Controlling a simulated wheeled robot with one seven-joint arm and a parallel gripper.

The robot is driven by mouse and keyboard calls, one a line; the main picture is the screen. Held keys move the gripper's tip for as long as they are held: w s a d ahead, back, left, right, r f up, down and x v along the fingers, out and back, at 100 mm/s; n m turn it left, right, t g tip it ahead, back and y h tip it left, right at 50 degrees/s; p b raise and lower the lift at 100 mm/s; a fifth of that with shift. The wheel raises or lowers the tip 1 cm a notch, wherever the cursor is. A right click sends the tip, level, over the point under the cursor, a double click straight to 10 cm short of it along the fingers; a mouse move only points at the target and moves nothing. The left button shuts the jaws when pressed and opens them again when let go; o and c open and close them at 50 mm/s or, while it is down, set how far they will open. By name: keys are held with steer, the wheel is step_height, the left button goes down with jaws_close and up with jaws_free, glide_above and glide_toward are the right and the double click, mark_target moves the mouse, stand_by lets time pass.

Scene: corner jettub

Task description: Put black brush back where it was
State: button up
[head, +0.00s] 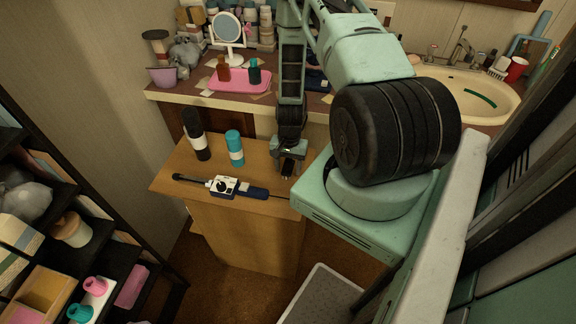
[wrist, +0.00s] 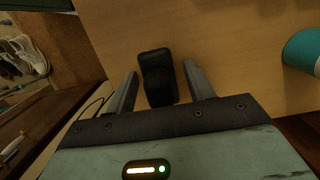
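A small black object, apparently the black brush (wrist: 157,72), is on the light wooden table top (wrist: 225,60). My gripper (wrist: 160,68) points down at it, with one finger on each side. The fingers are open, and narrow gaps show between them and the black object in the wrist view. In the head view my gripper (head: 289,160) is low over the right part of the small wooden table (head: 262,162). There the dark object (head: 288,168) at its tips is small and partly hidden by my gripper.
On the same table stand a black bottle with a white band (head: 195,135) and a teal bottle (head: 235,148); a blue and white device (head: 225,186) lies in front. Behind is a counter with a pink tray (head: 240,80), mirror (head: 229,28) and sink (head: 465,90). A shelf (head: 70,235) stands left.

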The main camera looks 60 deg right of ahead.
steer(key=r, duration=0.4)
steer(key=d+r+b, duration=0.1)
steer(key=r, duration=0.7)
steer(key=shift+w+d+r, duration=0.1)
steer(key=shift+w+d, duration=0.1)
steer(key=shift+w, duration=0.1)
steer(key=shift+w+a+r, duration=0.1)
steer(key=shift+a+r, duration=0.05)
steer(key=w+a+r+n, duration=0.2)
steer(key=a+r+n, duration=0.3)
steer(key=a+r, duration=0.5)
steer(key=w+a+r+n, duration=0.2)
steer(key=a+r+n, duration=0.3)
steer(key=a, duration=0.9)
steer(key=s+a+r+n, duration=0.5)
steer(key=s+a, duration=0.2)
steer(key=s, duration=0.1)
steer(key=s+a+r+n, duration=0.5)
steer(key=s+a+n, duration=0.1)
steer(key=s+a, duration=0.1)
steer(key=shift+s+r+t+h, duration=0.3)
steer(key=shift+s, duration=0.3)
steer(key=shift+a, duration=0.1)
